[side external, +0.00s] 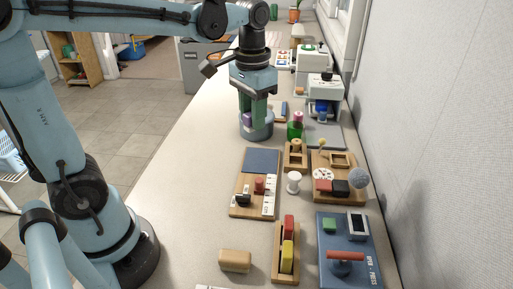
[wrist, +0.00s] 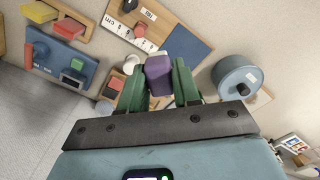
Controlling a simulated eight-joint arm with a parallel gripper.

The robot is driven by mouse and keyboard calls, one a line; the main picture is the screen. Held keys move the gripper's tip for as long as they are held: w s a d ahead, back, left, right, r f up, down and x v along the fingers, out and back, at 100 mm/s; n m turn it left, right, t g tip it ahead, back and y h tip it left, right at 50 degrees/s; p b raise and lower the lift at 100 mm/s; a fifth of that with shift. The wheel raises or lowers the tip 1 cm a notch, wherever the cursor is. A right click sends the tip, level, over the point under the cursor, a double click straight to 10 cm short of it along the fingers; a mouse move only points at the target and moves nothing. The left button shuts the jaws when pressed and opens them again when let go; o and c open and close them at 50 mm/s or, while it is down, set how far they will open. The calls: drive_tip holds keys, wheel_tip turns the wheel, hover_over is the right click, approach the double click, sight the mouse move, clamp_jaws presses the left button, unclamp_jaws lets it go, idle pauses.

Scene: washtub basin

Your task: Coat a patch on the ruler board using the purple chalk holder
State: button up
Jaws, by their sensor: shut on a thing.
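My gripper (side external: 251,118) has green fingers shut on the purple chalk holder (side external: 247,119). In the wrist view my gripper (wrist: 158,78) has the purple chalk holder (wrist: 158,70) between its two fingers. The ruler board (side external: 240,211) lies on the bench, nearer the side camera than my gripper. It has a dark blue patch (side external: 262,160) at its far end, a white ruler strip, and a red and a black piece on it. In the wrist view the blue patch (wrist: 187,46) shows just beyond the holder.
A round blue-grey tub (side external: 257,132) stands right by my gripper; the wrist view shows it (wrist: 238,77) to the right. A green bottle (side external: 295,130), wooden holders (side external: 296,155) and a white knob (side external: 293,181) stand right. Bare bench lies left of the board.

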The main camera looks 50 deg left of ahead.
drive_tip(key=shift+w+a+f, duration=0.6)
drive_tip(key=shift+a+f, duration=0.6)
drive_tip(key=shift+f, duration=1.05)
drive_tip(key=shift+w+a+f, duration=0.65)
drive_tip(key=shift+a+f, duration=0.5)
drive_tip(key=shift+f, duration=1.15)
drive_tip(key=shift+w+a+f, duration=0.6)
drive_tip(key=shift+a+f, duration=0.6)
drive_tip(key=shift+f, duration=1.05)
drive_tip(key=shift+w+d+f, duration=0.2)
drive_tip(key=shift+f, duration=0.5)
drive_tip(key=shift+w+d+r, duration=0.2)
drive_tip(key=shift+w+d, duration=2)
drive_tip(key=shift+s+a, duration=2.2)
drive_tip(key=shift+s+a+r, duration=0.2)
drive_tip(key=shift+s+r, duration=0.05)
drive_tip(key=shift+r, duration=0.25)
wheel_tip(320, 180, up, 6)
drive_tip(key=shift+r, duration=0.25)
